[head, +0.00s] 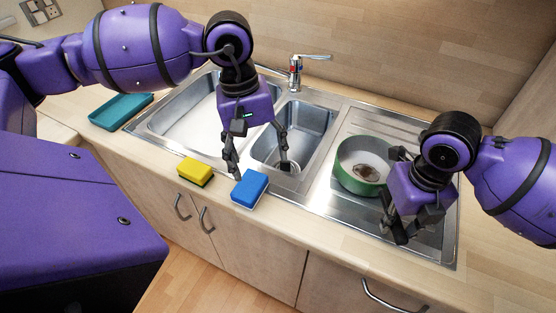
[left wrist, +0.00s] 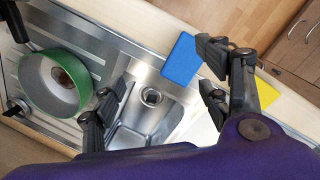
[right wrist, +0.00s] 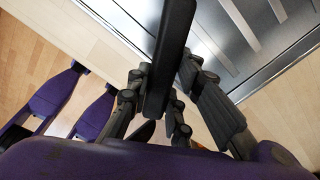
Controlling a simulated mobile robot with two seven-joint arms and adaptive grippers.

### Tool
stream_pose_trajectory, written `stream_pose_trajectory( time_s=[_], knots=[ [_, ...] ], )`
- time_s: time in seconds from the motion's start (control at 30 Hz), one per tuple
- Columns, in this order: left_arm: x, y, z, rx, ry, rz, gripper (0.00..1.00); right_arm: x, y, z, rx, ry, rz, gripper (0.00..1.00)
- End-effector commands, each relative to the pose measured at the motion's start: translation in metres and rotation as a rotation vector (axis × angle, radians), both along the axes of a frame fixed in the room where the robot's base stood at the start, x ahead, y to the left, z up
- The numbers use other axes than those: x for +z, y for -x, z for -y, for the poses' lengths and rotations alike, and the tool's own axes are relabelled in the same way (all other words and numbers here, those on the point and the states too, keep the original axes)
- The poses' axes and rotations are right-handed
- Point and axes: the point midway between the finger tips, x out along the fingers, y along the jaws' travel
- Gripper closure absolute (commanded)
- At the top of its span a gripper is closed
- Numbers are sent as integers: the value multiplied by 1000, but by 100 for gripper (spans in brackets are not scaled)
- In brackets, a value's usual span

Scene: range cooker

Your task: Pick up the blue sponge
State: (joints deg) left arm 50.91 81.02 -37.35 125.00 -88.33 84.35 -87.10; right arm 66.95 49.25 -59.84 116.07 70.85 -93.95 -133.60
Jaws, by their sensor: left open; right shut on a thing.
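The blue sponge (head: 249,188) lies flat on the front counter edge, just before the small sink basin. It also shows in the left wrist view (left wrist: 180,60), beside one finger. My left gripper (head: 260,166) is open and empty, its fingers pointing down over the basin's front area. One finger is close behind the sponge; I cannot tell whether they touch. My right gripper (head: 407,228) is shut on a dark bar (right wrist: 168,60), which looks like the handle of the green pan (head: 347,182). The gripper hides most of this handle in the head view.
A yellow sponge (head: 195,171) lies left of the blue one. The sink (head: 188,97) has a large and a small basin (head: 306,112), a tap (head: 296,72) behind and a drainer (head: 430,240) under the pan. A teal tray (head: 120,111) stands far left. Cupboard handles (head: 207,220) stick out below.

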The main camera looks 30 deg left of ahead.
Motion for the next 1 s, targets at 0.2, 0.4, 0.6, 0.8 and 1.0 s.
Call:
stream_pose_trajectory(
  time_s=[0.2,0.4,0.6,0.8,1.0],
  knots=[
    [2,-1,-11,-440,-101,64,31,-1,0,1,-2,1,0,95],
    [2,1,-24,-633,-150,63,31,-1,0,1,-2,1,0,95],
    [-21,3,-25,-673,-150,60,31,-1,0,1,-2,1,0,95],
    [-55,3,-25,-671,-149,60,31,-1,0,1,-2,1,0,95],
    [-69,2,-25,-670,-150,63,31,-1,0,1,-2,1,0,95]
  ],
)
